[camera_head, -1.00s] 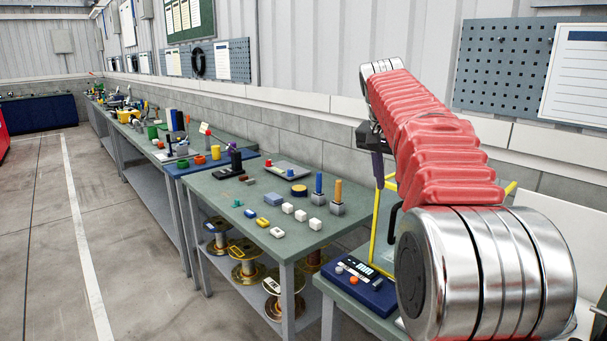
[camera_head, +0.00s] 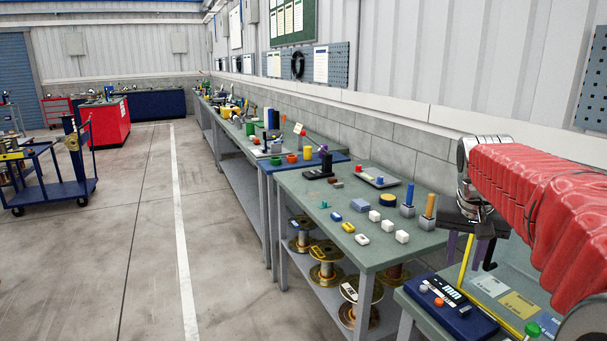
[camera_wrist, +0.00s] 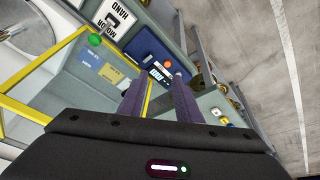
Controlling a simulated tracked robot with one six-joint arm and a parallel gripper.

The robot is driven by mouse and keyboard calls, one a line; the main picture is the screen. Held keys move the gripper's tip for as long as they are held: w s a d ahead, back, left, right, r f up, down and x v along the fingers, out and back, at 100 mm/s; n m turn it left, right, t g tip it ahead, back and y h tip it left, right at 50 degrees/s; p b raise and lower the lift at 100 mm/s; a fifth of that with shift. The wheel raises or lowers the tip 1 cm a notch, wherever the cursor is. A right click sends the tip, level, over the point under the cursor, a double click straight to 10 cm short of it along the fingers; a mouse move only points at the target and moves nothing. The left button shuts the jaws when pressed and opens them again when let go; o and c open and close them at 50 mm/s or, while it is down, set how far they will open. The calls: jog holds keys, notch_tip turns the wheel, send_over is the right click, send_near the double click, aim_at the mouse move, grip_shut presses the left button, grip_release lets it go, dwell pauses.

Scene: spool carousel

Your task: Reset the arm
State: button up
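My arm (camera_head: 540,205) in its red ribbed sleeve reaches in from the right side of the head view. My gripper (camera_head: 474,250) hangs at its end, fingers down, above the nearest bench. In the wrist view the two purple fingers of my gripper (camera_wrist: 158,95) stand apart with nothing between them. Behind them is a blue panel (camera_wrist: 148,52) with orange and white knobs, which also shows in the head view (camera_head: 456,308). A yellow frame (camera_wrist: 40,70) stands close to the fingers at the left of the wrist view.
A green-topped bench (camera_head: 330,220) bears several small blocks and pegs, with brass spools (camera_head: 326,275) on its shelf. More benches run along the wall. A blue cart (camera_head: 60,190) and a red cabinet (camera_head: 105,125) stand at the left. The concrete floor (camera_head: 150,260) between is clear.

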jog(key=s+a+f+n+t+y, duration=0.1)
jog(key=s+a+f, duration=0.3)
jog(key=s+a, duration=0.5)
jog(key=s+a+f+n+t+y, duration=0.1)
jog(key=s+a+f+n, duration=0.3)
jog(key=s+a, duration=0.5)
jog(key=s, duration=0.5)
jog(key=shift+s+f+t, duration=0.3)
jog(key=shift+s+f, duration=0.05)
jog(key=shift+d, duration=0.1)
dwell(0.9)
